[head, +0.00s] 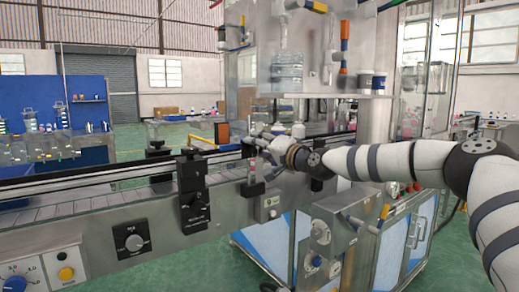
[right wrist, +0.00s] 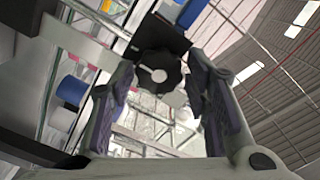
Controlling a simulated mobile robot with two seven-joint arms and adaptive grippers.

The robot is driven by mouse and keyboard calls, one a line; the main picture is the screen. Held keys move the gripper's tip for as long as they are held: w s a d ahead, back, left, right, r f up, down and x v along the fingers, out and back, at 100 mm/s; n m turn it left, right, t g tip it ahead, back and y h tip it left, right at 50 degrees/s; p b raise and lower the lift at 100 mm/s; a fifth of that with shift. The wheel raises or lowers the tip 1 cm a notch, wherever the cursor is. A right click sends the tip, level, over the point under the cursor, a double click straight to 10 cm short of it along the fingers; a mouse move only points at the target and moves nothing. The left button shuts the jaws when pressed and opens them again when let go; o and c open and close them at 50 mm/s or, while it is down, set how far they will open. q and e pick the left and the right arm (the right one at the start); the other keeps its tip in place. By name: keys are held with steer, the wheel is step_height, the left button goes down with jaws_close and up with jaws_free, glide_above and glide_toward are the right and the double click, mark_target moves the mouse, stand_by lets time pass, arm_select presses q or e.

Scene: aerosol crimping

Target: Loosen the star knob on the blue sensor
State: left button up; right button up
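In the right wrist view, a black lobed star knob (right wrist: 160,76) with a pale round centre sits on a dark bracket (right wrist: 163,36). A blue part (right wrist: 190,12) shows just above the bracket; I cannot tell for certain that it is the sensor. My right gripper (right wrist: 161,68) is open, with one finger on each side of the knob and visible gaps between. In the head view, my right gripper (head: 262,141) is at the conveyor's far rail, small and partly hidden by its wrist; the knob cannot be made out there. My left gripper is not in view.
The conveyor (head: 110,193) runs across the front, with black clamp brackets (head: 193,180) on its near side. A steel machine cabinet (head: 330,60) stands behind my right gripper. Another blue cylinder (right wrist: 71,90) lies left of the fingers in the right wrist view.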

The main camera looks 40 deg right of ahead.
steer(key=c, duration=0.6)
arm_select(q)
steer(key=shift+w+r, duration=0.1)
arm_select(e)
steer(key=shift+n, duration=0.3)
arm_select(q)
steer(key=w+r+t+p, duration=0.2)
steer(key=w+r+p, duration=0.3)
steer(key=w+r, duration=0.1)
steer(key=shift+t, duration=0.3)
arm_select(e)
steer(key=shift+a+r+n, duration=0.1)
steer(key=shift+n, duration=4.15)
steer(key=shift+a+r+n, duration=0.1)
steer(key=shift+n, duration=4.15)
steer(key=o, duration=1.2)
steer(key=shift+f, duration=0.15)
steer(key=shift+c, duration=0.2)
